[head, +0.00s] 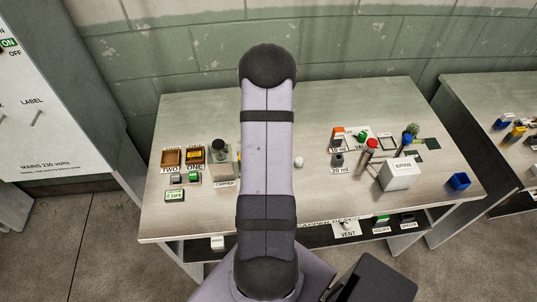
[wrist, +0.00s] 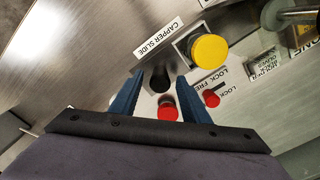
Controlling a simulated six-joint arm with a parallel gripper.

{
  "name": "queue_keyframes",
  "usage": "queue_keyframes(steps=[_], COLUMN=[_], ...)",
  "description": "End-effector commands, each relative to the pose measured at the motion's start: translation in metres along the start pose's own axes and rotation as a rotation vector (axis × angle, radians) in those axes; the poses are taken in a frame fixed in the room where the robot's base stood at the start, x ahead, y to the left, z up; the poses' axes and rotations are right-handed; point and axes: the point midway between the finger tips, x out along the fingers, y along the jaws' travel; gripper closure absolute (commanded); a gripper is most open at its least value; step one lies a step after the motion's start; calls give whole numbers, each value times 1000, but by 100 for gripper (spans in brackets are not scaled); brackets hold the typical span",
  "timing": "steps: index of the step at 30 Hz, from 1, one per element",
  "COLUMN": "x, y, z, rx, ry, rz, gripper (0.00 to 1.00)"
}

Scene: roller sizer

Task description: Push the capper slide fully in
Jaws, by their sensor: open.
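The capper (head: 222,162) stands on the table left of my arm in the head view, with a CAPPER label in front. In the wrist view, a CAPPER SLIDE label (wrist: 158,38) is on a metal face beside a large yellow round knob (wrist: 209,50). A dark knob (wrist: 159,77) lies between the tips of my gripper (wrist: 158,80). A red knob (wrist: 167,110) shows between the fingers, nearer the palm. My gripper is open, with its two blue fingers apart. Contact with either knob cannot be told. My arm hides the gripper in the head view.
A smaller red knob (wrist: 212,100) sits by LOCK and LOCK FREE labels, right of my right finger. A metal rod (wrist: 292,16) is at upper right. The head view shows brown trays (head: 171,157) at left and a white BRINE box (head: 399,174) at right.

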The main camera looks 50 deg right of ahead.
Motion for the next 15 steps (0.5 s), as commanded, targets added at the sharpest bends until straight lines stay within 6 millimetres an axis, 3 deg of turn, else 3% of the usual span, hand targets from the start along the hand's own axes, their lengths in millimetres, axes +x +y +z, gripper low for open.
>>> queue_keyframes(steps=[14, 15], x=[12, 12], y=[0, 0], z=[0, 0], rx=[0, 0], ry=[0, 0], rz=[0, 0], gripper=[58, 63])
